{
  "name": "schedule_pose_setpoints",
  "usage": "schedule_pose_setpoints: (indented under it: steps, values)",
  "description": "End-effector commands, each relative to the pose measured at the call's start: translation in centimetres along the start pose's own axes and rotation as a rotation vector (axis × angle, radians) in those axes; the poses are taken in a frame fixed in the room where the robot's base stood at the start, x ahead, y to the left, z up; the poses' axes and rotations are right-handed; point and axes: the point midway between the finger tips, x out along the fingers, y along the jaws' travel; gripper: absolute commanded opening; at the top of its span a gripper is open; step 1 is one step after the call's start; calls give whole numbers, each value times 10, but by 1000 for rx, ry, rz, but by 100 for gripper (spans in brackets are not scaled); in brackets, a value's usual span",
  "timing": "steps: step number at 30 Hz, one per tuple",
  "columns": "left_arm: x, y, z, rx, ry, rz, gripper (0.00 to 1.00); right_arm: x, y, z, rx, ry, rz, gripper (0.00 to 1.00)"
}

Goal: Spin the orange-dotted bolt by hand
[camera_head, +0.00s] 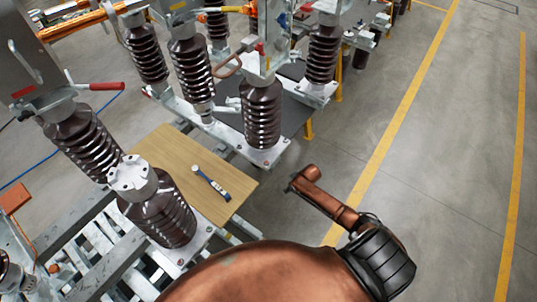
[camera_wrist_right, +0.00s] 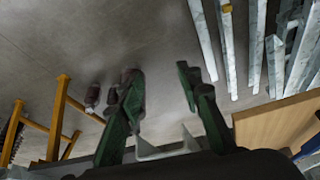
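I cannot make out an orange-dotted bolt in either view. In the head view a brown ribbed insulator (camera_head: 165,222) stands at the lower left, with a pale metal cap (camera_head: 128,174) on top. Small round details show on that cap, but no orange dot is clear. My right gripper (camera_wrist_right: 160,82) shows in the right wrist view. My copper-coloured arm covers the bottom of the head view. My left gripper is not in view.
A wooden board (camera_head: 232,203) carries a small blue-and-white tool (camera_head: 211,184). More ribbed insulators (camera_head: 261,112) stand behind on metal frames. A red-handled lever (camera_head: 100,86) juts out at the left. Open grey floor with yellow lines (camera_head: 408,100) lies to the right.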

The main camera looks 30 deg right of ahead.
Motion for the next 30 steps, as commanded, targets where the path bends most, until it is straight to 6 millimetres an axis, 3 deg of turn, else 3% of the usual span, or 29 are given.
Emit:
schedule_pose_setpoints:
  steps: [1, 3, 6, 9, 11, 14, 21, 30]
  values:
    - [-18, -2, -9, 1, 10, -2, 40, -44, 3, -49, -42, 22, -17, 33]
    - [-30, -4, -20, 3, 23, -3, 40, -87, -3, -95, -92, 33, -49, 33]
    - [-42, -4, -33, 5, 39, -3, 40, -137, -14, -138, -160, 34, -87, 33]
    - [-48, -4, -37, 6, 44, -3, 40, -169, -23, -161, -210, 29, -111, 33]
    - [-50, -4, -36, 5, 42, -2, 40, -179, -28, -167, -229, 25, -120, 33]
    - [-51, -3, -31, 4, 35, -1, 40, -180, -32, -171, -240, 21, -128, 33]
    - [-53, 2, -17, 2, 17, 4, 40, -144, -36, -172, -238, 21, -128, 33]
    - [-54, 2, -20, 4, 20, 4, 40, -110, -40, -172, -239, 23, -127, 33]
